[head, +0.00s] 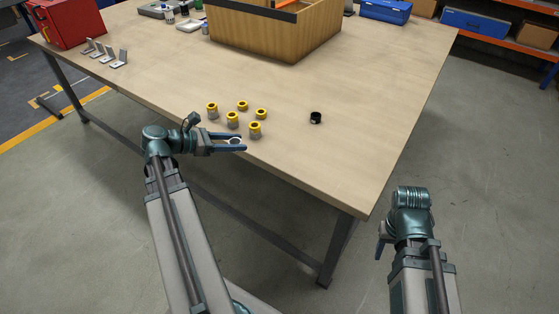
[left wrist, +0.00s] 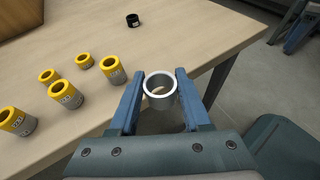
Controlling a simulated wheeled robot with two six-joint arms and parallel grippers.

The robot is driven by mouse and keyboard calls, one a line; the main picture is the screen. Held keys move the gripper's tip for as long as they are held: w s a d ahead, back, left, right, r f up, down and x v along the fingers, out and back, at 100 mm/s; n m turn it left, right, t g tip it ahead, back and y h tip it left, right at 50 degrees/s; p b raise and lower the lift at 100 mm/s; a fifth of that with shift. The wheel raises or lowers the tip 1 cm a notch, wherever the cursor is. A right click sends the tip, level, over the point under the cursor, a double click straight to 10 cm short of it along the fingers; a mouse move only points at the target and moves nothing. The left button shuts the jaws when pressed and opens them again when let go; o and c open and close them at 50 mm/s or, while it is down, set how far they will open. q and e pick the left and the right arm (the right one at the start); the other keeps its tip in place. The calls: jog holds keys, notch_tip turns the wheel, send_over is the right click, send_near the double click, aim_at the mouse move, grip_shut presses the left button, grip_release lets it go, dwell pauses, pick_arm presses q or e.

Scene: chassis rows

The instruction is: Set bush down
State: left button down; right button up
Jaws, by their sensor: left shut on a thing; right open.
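My left gripper (head: 240,143) is shut on a silver-grey ring-shaped bush (left wrist: 160,87), held with its open bore facing the left wrist camera. In the head view the bush (head: 234,141) shows as a pale ring between the blue fingers at the table's near edge. The left gripper also shows in the left wrist view (left wrist: 160,92). My right gripper (head: 381,240) is off the table at the lower right, its fingers partly hidden by the arm.
Several yellow-topped grey bushes (head: 255,130) stand on the wooden table (head: 180,85) beside the left gripper. A small black ring (head: 316,118) stands to their right. A wooden box (head: 270,36), red case (head: 68,20) and metal brackets (head: 104,52) are further back. The table's right side is clear.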

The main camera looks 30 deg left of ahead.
pick_arm(q)
jog(key=s+f, duration=0.1)
jog(key=f, duration=0.1)
jog(key=b, duration=0.2)
send_over(279, 148)
jog(key=shift+w+f, duration=0.1)
jog(key=shift+f, duration=0.35)
jog(key=shift+f+b, duration=1.75)
jog(key=shift+b, duration=0.05)
pick_arm(e)
notch_tip(279, 148, down, 6)
jog(key=shift+f, duration=0.25)
pick_arm(q)
jog(key=shift+f, duration=0.1)
jog(key=shift+f, duration=0.15)
jog(key=shift+c, duration=1.8)
grip_release()
pick_arm(e)
jog(key=shift+f, duration=0.15)
pick_arm(q)
jog(key=shift+r, duration=0.2)
